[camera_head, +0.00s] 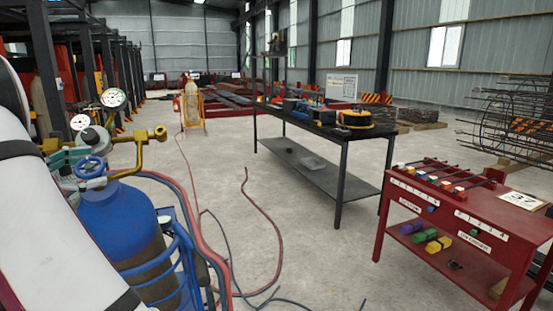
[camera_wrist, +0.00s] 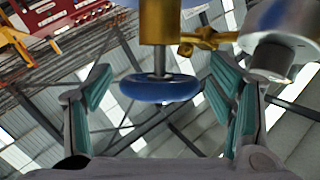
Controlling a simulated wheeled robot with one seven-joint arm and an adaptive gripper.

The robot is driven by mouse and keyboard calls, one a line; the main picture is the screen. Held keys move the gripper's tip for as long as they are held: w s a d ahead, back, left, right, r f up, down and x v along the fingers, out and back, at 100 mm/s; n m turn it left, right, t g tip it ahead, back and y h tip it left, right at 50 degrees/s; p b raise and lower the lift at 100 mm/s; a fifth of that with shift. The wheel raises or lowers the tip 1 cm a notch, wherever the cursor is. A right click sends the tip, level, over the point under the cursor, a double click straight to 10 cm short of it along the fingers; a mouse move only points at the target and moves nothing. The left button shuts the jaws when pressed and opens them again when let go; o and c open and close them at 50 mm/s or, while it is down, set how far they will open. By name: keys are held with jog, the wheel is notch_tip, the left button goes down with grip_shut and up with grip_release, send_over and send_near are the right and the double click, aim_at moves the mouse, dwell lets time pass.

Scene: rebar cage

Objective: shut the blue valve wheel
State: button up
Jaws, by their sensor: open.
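The blue valve wheel (camera_head: 91,168) is at the left in the head view, on the brass valve (camera_head: 135,142) above a blue gas cylinder (camera_head: 118,225). In the wrist view the wheel (camera_wrist: 158,88) appears edge-on at the end of a metal stem below a brass body (camera_wrist: 160,22). My gripper (camera_wrist: 160,82) is open, with teal-padded fingers to the left and right of the wheel. Gaps show on both sides, and neither finger visibly touches it. In the head view my gripper (camera_head: 66,158) is just left of the wheel, partly hidden by my arm.
Pressure gauges (camera_head: 114,97) stand close above the wheel. Red and blue hoses (camera_head: 205,240) run from the cylinder onto the floor. A black table (camera_head: 340,134) and a red bench (camera_head: 455,203) stand to the right. Open concrete floor lies between.

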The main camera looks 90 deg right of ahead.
jog(key=n+t+h+p, duration=0.2)
jog(key=n, duration=0.1)
jog(key=n+t+h+p, duration=0.1)
jog(key=shift+s+r+t+h, duration=0.15)
jog(key=shift+s+t+h, duration=0.1)
jog(key=shift+t+h, duration=0.05)
jog(key=n+t+p, duration=0.2)
jog(key=n+t+h+p, duration=0.1)
jog(key=n+t, duration=0.1)
jog(key=shift+h+p, duration=0.3)
jog(key=shift+p, duration=0.05)
jog(key=n+t+p, duration=0.4)
jog(key=n+t, duration=0.1)
jog(key=shift+s+t+h+p, duration=0.15)
jog(key=shift+t+h+p, duration=0.15)
jog(key=n+t+y+p, duration=0.1)
jog(key=n+t+p, duration=0.3)
jog(key=n+t, duration=0.1)
jog(key=shift+y, duration=0.4)
jog(key=shift+d+f+n+t+y+p, duration=0.1)
jog(key=shift+n+t+y+p, duration=0.6)
jog(key=shift+n+t+y, duration=0.7)
jog(key=shift+d+f+n+t+y+p, duration=0.1)
jog(key=shift+n+t+y+p, duration=0.75)
jog(key=shift+n+t, duration=0.8)
jog(key=shift+n+t+y, duration=0.25)
jog(key=shift+n+y, duration=0.6)
jog(key=shift+f+n+t+y+b, duration=0.1)
jog(key=shift+n+t+y+b, duration=0.3)
jog(key=shift+n+y, duration=0.35)
